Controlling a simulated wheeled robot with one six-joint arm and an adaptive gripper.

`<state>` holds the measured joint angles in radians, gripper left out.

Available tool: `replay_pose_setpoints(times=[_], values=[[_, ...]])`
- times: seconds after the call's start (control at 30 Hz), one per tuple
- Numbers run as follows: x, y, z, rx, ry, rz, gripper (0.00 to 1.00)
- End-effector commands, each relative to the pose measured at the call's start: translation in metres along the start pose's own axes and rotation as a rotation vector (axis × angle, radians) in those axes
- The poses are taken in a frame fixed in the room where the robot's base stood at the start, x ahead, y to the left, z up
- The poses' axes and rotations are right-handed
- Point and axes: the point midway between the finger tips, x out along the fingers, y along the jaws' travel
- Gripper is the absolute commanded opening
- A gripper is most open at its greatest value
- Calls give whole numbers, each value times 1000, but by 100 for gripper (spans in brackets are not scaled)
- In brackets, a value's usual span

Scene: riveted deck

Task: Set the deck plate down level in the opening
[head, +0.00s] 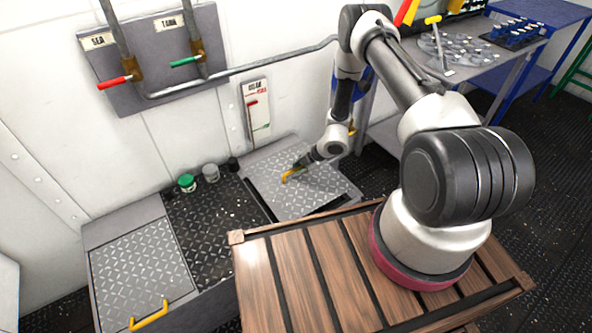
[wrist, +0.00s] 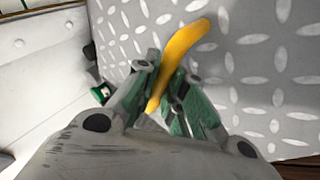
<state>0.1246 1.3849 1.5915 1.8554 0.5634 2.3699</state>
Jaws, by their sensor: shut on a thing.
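The deck plate (head: 320,187) is a light grey diamond-tread panel with a yellow bar handle (head: 291,175). My gripper (head: 303,163) is shut on that handle, and the wrist view shows the handle (wrist: 190,42) between the fingers (wrist: 167,95). The tread plate (wrist: 250,60) fills the upper right of the wrist view. In the head view the plate lies over the opening's area by the wall, with dark gaps along its left and front edges. The opening itself is mostly hidden beneath it. I cannot tell whether the plate is fully level or seated.
Another tread plate (head: 130,275) with a yellow handle (head: 149,316) lies at the left. Dark deck (head: 205,225) is between the two, with a green-lidded jar (head: 187,183) and a grey jar (head: 211,173) by the wall. A slatted wooden top (head: 300,275) is in front.

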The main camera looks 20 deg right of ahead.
Motion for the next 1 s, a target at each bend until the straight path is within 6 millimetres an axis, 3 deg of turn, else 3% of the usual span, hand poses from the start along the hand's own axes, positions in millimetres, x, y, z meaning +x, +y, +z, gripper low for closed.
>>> replay_pose_setpoints(times=[0.6, 1.0], values=[[40, -24, 16, -2, 1, 1, 0], [46, -28, 18, -2, 1, 2, 0]])
